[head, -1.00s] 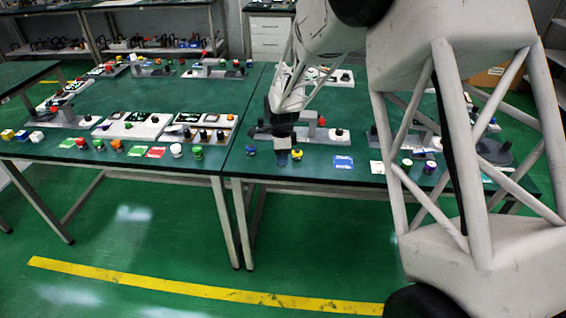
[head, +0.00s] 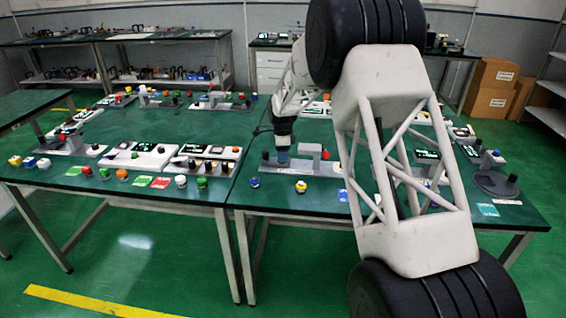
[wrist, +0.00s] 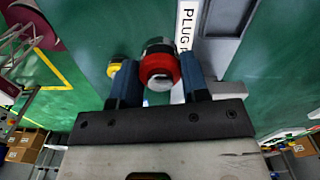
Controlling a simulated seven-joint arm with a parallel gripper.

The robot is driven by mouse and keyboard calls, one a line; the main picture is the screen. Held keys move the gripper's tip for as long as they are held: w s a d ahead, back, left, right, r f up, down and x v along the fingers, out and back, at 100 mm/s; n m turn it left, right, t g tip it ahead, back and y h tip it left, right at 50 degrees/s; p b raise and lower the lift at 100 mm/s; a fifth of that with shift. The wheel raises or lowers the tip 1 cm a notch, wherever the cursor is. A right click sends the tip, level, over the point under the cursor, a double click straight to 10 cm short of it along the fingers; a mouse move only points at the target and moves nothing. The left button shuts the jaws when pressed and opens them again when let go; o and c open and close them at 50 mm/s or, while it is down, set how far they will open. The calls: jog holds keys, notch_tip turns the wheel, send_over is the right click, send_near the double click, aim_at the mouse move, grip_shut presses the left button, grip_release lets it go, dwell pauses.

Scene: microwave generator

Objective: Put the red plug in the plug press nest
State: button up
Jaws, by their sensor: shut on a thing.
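The red plug (wrist: 158,68) is between the two blue fingers of my gripper (wrist: 160,80) in the wrist view, and the fingers are shut on it. In the head view my gripper (head: 283,156) is low over the left part of the grey plug press (head: 308,152). The plug is too small or hidden to make out there. In the wrist view the press's white label (wrist: 187,25), partly reading "PLUG", lies just right of the plug. The nest is not clearly visible, and I cannot tell whether the plug touches the press.
A blue plug (head: 255,182) and a yellow plug (head: 301,187) stand on the green table (head: 270,200) in front of the press. A red-topped part (head: 325,154) is at the press's right. Another panel with several buttons (head: 205,165) stands to the left.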

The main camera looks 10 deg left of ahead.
jog(key=w+a, duration=0.1)
jog(key=w, duration=0.8)
jog(key=shift+r, duration=0.25)
jog(key=shift+w+f, duration=0.1)
jog(key=shift+f, duration=0.15)
jog(key=shift+f, duration=2.65)
jog(key=shift+f, duration=0.65)
jog(key=o, duration=1.1)
jog(key=shift+c, duration=0.2)
jog(key=shift+r, duration=0.15)
notch_tip(320, 180, up, 8)
jog(key=shift+f, duration=0.2)
